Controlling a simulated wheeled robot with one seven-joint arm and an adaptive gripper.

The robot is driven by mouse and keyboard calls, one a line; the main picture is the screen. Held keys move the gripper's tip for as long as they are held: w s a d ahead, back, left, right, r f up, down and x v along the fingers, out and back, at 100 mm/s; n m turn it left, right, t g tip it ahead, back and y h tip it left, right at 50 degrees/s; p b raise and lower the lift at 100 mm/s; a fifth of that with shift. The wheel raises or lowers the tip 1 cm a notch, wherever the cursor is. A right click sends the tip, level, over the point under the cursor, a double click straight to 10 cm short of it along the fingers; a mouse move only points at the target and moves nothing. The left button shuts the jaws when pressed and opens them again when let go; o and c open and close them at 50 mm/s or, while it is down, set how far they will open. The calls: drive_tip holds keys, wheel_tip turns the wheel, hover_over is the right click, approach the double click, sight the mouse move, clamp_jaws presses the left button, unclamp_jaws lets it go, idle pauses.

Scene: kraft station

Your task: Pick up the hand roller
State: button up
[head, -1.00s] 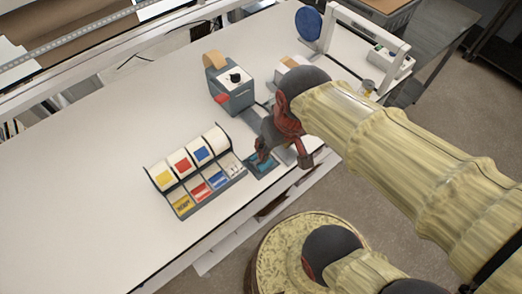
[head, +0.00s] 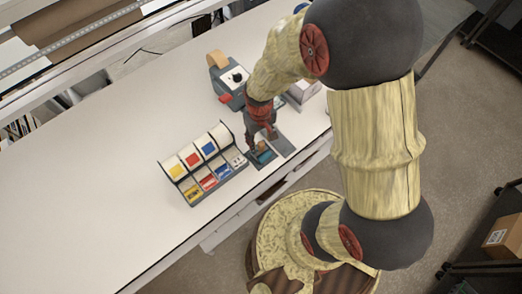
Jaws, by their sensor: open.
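My gripper (head: 262,143) is open and points down over a small dark tray (head: 285,146) near the table's front edge. A small blue-teal item (head: 264,154) lies on the tray, just below and between the fingertips. It may be the hand roller, but it is too small and too covered by the fingers to be sure. I cannot tell whether the fingers touch it.
A rack with coloured label rolls (head: 203,162) stands close to the left of my gripper. A grey tape dispenser (head: 229,82) stands behind it. The white table (head: 110,150) is clear on the left. A cardboard box (head: 497,237) sits on a cart at right.

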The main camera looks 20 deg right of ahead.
sight(261, 143)
wheel_tip(261, 143, down, 5)
drive_tip(key=shift+w+d+f, duration=0.15)
drive_tip(key=c, duration=0.3)
drive_tip(key=c, duration=0.8)
clamp_jaws()
